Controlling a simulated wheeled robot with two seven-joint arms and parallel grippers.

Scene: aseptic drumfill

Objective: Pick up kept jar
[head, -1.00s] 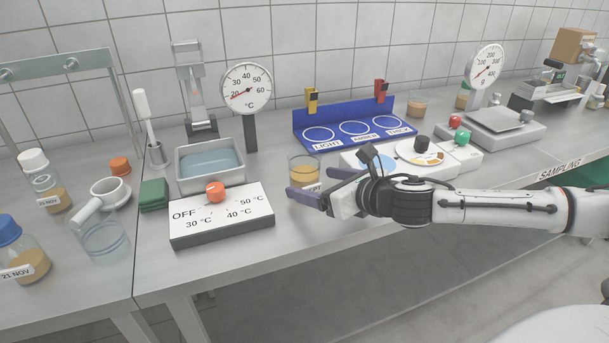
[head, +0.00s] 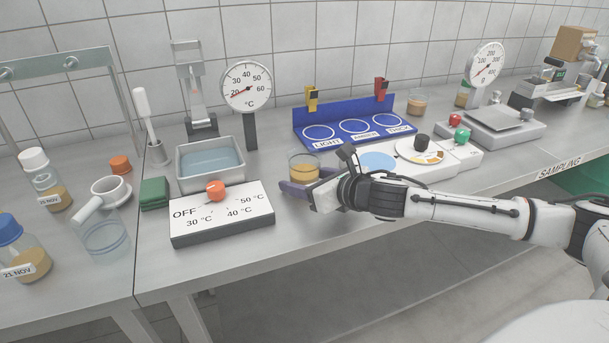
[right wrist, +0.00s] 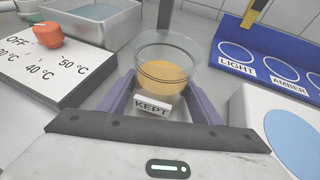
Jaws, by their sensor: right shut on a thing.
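The kept jar (head: 303,169) is a clear glass jar with amber contents, standing upright on the bench between the temperature control box and the white unit with the blue disc. In the right wrist view the jar (right wrist: 166,72) shows its "KEPT" label facing my wrist. My right gripper (head: 300,187) has its purple fingers around the jar's lower part, one on each side, shut on it. The fingers also show in the right wrist view (right wrist: 165,98). The jar appears to rest on the bench. My left gripper is not in view.
The control box (head: 221,213) with an orange knob stands just left of the jar, and a water bath (head: 210,180) is behind it. A blue rack (head: 350,146) marked LIGHT, AMBER and another word is behind right. A white unit (head: 432,170) stands right. Bottles are far left.

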